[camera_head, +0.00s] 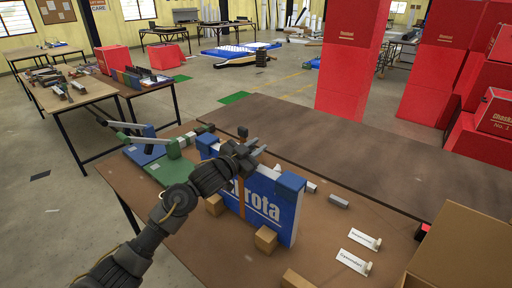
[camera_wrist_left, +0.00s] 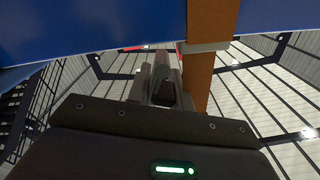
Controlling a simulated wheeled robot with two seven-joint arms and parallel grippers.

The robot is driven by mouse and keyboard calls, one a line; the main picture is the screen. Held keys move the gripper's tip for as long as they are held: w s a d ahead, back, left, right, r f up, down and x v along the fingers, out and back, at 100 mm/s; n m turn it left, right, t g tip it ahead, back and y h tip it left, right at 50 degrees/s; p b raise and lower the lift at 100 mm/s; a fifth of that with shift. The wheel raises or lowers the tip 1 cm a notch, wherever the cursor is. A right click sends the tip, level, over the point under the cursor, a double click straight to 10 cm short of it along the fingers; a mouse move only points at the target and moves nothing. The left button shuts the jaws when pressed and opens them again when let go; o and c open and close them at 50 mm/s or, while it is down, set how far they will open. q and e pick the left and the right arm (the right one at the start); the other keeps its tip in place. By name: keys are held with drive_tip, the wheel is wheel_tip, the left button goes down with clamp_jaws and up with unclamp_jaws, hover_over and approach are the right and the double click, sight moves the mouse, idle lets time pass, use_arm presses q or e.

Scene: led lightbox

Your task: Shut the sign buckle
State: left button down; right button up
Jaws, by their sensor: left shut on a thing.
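The blue sign (camera_head: 271,207) with white letters stands upright on the brown table, and a brown-orange strap (camera_head: 241,197) runs down its front. In the left wrist view the strap (camera_wrist_left: 213,75) crosses under a grey buckle piece (camera_wrist_left: 206,47) beside my fingers. My left gripper (camera_head: 246,147) is at the sign's top edge near the strap; its fingers (camera_wrist_left: 167,82) are shut on a small grey part, apparently of the buckle. The hand hides most of that part, so whether the buckle is closed cannot be seen. My right gripper is in no view.
Small wooden blocks (camera_head: 266,240) stand at the sign's foot. Green and blue panels (camera_head: 158,163) lie to the left. Labels (camera_head: 355,262) and an open cardboard box (camera_head: 462,250) are at the right. The table behind the sign is mostly clear.

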use_arm(q)
drive_tip(key=m+b, duration=0.2)
drive_tip(key=m, duration=0.1)
drive_tip(key=s+d+m+b, duration=0.1)
drive_tip(key=shift+f+m+b, duration=0.25)
drive_tip(key=shift+m+b, duration=0.1)
drive_tip(key=shift+m, duration=0.05)
drive_tip(key=shift+s+d+m+b, duration=0.1)
drive_tip(key=shift+d+m+b, duration=0.2)
drive_tip(key=shift+m+b, duration=0.6)
drive_tip(key=c, duration=1.5)
unclamp_jaws()
drive_tip(key=shift+o, duration=0.9)
drive_tip(key=shift+f, duration=0.1)
drive_tip(key=shift+m, duration=0.3)
drive_tip(key=b+v, duration=0.2)
drive_tip(key=v, duration=0.9)
